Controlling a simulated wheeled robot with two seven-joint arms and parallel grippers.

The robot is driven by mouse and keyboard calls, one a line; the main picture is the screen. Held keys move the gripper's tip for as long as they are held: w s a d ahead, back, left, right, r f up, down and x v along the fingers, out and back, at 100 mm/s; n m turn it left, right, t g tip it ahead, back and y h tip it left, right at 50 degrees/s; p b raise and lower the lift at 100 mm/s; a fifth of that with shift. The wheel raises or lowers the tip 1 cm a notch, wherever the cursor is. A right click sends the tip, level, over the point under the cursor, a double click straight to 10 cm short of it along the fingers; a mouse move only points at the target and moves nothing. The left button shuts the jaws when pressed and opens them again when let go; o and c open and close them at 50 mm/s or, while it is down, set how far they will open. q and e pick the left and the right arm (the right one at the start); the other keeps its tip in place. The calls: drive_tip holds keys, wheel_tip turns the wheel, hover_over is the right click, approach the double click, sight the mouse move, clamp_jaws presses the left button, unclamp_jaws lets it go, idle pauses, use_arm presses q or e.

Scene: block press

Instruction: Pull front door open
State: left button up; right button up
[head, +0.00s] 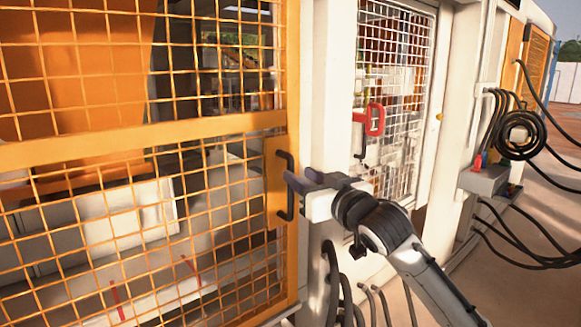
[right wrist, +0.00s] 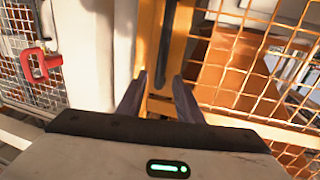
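The front door (head: 145,132) is an orange frame with yellow wire mesh, filling the left of the head view; it looks closed against the white post. Its black bar handle (head: 287,207) stands upright on an orange plate at the door's right edge. The handle (right wrist: 168,38) also shows in the right wrist view. My right gripper (head: 298,177) is at the handle, coming from the right. In the right wrist view the gripper (right wrist: 160,76) has its fingers apart, with the handle beyond and between the tips. I cannot tell whether they touch it. My left gripper is out of view.
A white post (head: 328,90) stands right of the door. Beyond it is a white mesh panel (head: 398,70) with a red latch (head: 375,119). Black cables hang below my right arm and at a grey box (head: 484,180). Open floor lies at far right.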

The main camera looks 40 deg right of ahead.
drive_tip(key=w, duration=0.3)
drive_tip(key=w+p, duration=0.1)
drive_tip(key=w, duration=0.1)
drive_tip(key=shift+w+d, duration=0.35)
clamp_jaws()
